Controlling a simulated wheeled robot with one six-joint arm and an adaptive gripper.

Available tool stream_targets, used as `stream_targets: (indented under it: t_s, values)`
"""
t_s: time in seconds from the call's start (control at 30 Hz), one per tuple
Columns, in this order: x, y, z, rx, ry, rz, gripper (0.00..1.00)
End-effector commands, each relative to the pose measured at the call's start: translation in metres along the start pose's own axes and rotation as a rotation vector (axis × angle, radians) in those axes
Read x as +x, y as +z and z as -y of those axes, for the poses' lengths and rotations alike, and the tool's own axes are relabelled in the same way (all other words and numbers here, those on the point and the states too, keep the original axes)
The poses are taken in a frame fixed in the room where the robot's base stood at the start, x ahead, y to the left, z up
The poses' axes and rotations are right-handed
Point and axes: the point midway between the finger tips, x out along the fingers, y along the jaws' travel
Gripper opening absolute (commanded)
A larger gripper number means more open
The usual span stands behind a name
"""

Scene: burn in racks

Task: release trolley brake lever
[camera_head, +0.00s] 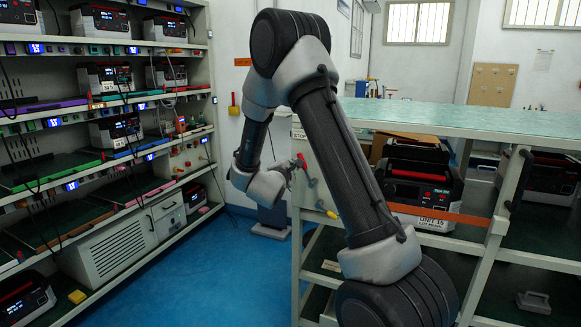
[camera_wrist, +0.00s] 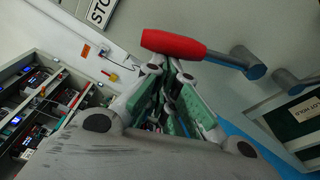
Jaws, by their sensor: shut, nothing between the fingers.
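The brake lever has a red grip (camera_wrist: 174,45) on a grey metal arm and pivot, seen at the top of the wrist view. In the head view its red grip (camera_head: 301,161) is small, at the left end of the trolley (camera_head: 297,225). My gripper (camera_wrist: 172,75) is shut and empty, with green pads on its fingers. Its tips are just below the red grip in the wrist view; I cannot tell whether they touch it. In the head view my gripper (camera_head: 291,168) is beside the trolley's end panel and looks small.
A rack (camera_head: 216,130) with several black and red units stands at the left. A unit marked UNIT 16 (camera_head: 420,185) sits on the trolley behind an orange strap (camera_head: 440,215).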

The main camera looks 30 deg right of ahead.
Motion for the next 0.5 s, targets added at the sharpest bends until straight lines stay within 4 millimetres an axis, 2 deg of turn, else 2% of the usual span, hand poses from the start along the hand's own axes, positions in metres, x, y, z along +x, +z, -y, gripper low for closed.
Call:
stream_targets:
  t_s: [0.5]
  values:
    - [-0.002,0.015,-0.004,0.140,0.021,0.002,0.00]
